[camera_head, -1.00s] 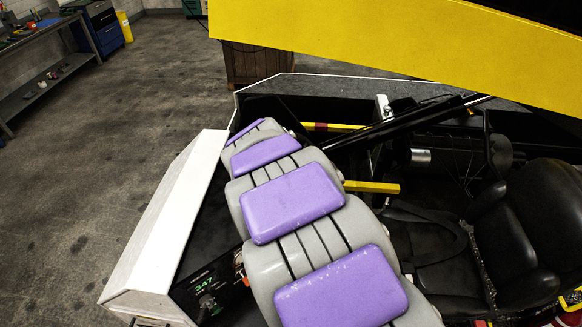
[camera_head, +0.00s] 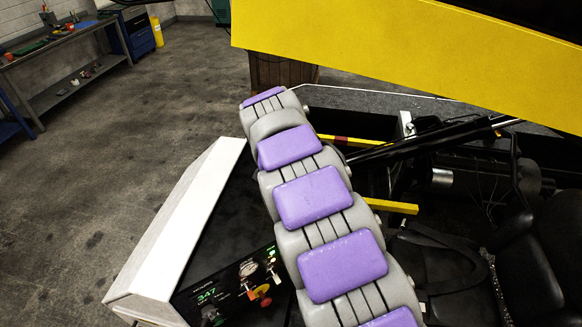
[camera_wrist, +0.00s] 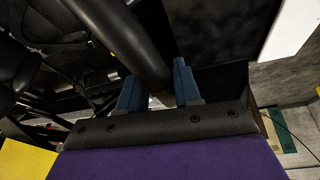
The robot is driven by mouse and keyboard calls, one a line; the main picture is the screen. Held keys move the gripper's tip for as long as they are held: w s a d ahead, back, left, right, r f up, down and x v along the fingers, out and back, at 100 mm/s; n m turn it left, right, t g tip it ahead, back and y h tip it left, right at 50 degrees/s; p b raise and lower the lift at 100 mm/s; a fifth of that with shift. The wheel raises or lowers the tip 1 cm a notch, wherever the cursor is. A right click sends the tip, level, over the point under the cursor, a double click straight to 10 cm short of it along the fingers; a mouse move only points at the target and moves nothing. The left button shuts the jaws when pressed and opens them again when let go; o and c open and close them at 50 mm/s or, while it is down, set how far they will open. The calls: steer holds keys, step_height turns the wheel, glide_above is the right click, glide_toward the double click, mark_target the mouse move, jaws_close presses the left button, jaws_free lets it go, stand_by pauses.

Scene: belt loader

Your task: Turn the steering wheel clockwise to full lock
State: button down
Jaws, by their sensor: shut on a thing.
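The steering wheel (camera_wrist: 125,38) shows in the wrist view as a thick black curved rim running from the top edge down to my gripper. My gripper (camera_wrist: 157,78) has its two blue fingers on either side of this rim and is shut on it. Most of the wheel lies outside the wrist view. In the head view I cannot make out the wheel or my gripper; my grey and purple arm covers the middle of the cab.
A yellow boom (camera_head: 400,55) crosses above the cab. The black seat (camera_head: 545,255) is at right, a yellow bar (camera_head: 392,206) beside my arm. A lit display (camera_head: 235,290) and white body panel (camera_head: 185,215) lie left. Open floor (camera_head: 130,150) extends further left.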

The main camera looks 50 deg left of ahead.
steer(key=shift+w+a+f, duration=0.15)
steer(key=shift+w+a, duration=0.1)
steer(key=shift+r, duration=0.2)
stand_by(0.5)
steer(key=c, duration=1.1)
jaws_free()
steer(key=shift+w, duration=0.1)
steer(key=shift+o, duration=1.2)
steer(key=shift+w+a+f, duration=0.1)
steer(key=shift+a+f, duration=0.1)
steer(key=shift+a, duration=0.2)
steer(key=shift+d+r, duration=0.25)
steer(key=shift+r, duration=0.15)
steer(key=v, duration=0.5)
steer(key=a+b+v, duration=0.1)
steer(key=v, duration=0.1)
steer(key=shift+s+d+r, duration=0.1)
steer(key=shift+s+r, duration=0.15)
steer(key=shift+r, duration=0.15)
steer(key=p+v, duration=0.4)
steer(key=v, duration=0.4)
steer(key=shift+a+r, duration=0.2)
steer(key=shift+r, duration=0.15)
